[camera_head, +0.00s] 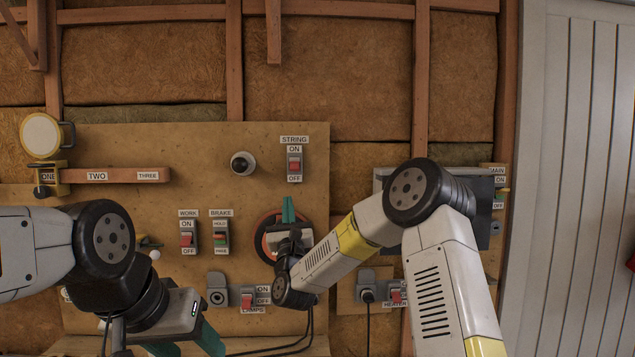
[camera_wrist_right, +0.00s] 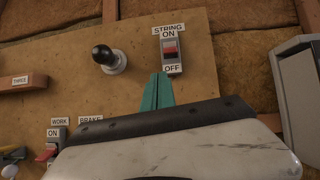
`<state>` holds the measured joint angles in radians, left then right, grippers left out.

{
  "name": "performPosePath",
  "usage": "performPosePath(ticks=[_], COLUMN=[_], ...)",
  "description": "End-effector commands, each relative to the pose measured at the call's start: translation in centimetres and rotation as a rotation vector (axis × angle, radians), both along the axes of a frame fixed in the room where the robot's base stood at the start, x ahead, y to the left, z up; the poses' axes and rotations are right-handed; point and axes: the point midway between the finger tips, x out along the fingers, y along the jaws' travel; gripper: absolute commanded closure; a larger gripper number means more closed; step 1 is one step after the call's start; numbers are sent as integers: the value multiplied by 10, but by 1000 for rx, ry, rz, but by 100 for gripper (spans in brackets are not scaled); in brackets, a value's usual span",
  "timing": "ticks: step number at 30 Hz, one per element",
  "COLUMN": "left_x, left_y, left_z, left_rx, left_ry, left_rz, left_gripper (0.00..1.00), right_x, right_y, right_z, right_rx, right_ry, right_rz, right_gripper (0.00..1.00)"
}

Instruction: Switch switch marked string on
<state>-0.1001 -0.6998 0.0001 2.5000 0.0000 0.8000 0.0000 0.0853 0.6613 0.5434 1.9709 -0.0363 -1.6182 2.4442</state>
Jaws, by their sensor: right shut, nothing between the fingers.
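The switch marked STRING (camera_head: 294,164) is on the upper right part of the wooden board, with a red rocker between its ON and OFF labels. It also shows in the right wrist view (camera_wrist_right: 171,62); I cannot tell for sure which way the rocker is set. My right gripper (camera_head: 288,208) has its teal fingers together, empty, pointing up below the switch. In the right wrist view the fingertips (camera_wrist_right: 160,80) appear just below and left of the OFF label, seemingly apart from the switch. My left gripper (camera_head: 195,343) is low at the left, partly cut off by the bottom edge.
A black round knob (camera_head: 242,164) is left of the STRING switch. WORK (camera_head: 188,240) and BRAKE (camera_head: 220,238) switches are lower left. A red-orange ring (camera_head: 264,232) is partly behind my right gripper. A HEATER switch (camera_head: 396,292) is lower right. The board around the STRING switch is clear.

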Motion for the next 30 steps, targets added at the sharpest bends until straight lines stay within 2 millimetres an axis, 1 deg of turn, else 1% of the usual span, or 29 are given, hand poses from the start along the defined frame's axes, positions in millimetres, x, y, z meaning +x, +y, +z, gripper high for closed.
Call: performPosePath(ticks=[3, 6, 14, 17, 20, 30], left_x=[0, 0, 0, 0, 0, 0], left_y=[0, 0, 0, 0, 0, 0], left_z=[0, 0, 0, 0, 0, 0], left_rx=[0, 0, 0, 0, 0, 0], left_ry=[0, 0, 0, 0, 0, 0], left_rz=[0, 0, 0, 0, 0, 0], left_gripper=[45, 45, 45, 45, 45, 45], right_x=[0, -1, -1, 2, 10, 58], right_y=[-5, -7, -7, -7, -7, -7], right_z=[-4, -4, -4, -1, 6, 43], right_rx=[85, 110, 108, 107, 107, 108], right_ry=[-27, -36, -36, -37, -39, -38], right_rz=[15, 20, 20, 19, 18, 18], right_gripper=[100, 100, 100, 100, 100, 100])
